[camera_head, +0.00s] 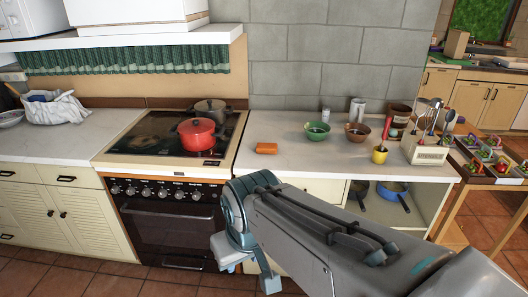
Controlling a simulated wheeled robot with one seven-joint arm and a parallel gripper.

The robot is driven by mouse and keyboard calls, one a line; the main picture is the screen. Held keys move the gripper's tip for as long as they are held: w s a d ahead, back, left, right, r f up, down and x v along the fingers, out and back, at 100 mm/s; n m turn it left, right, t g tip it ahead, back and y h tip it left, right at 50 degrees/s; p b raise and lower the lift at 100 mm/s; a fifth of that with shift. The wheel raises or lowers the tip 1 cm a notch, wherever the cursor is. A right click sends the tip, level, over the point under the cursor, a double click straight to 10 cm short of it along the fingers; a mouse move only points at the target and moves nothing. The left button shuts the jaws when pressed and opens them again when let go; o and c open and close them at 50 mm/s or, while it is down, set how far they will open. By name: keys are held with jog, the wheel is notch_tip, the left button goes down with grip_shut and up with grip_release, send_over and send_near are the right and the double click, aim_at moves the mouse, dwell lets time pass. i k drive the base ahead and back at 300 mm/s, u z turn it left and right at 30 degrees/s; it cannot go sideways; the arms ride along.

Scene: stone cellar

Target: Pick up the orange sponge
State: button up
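The orange sponge (266,148) lies flat on the pale countertop (285,160), just right of the stove. Nothing touches it. My arm reaches in from the lower right, and its end bends down in front of the counter. My gripper (268,280) points downward at the lower middle, in front of the cabinet and below the counter's height in the picture. It is apart from the sponge. Its fingers are small and partly hidden by the arm, so I cannot tell their opening.
A red pot (196,135) and a dark pot (210,109) stand on the stove. Right of the sponge are a green bowl (317,131), a brown bowl (357,132), a yellow cup (380,155) and a utensil holder (425,150). The counter around the sponge is clear.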

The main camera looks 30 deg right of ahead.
aim_at(269, 147)
jog(key=z, duration=1.2)
jog(key=i, duration=1.65)
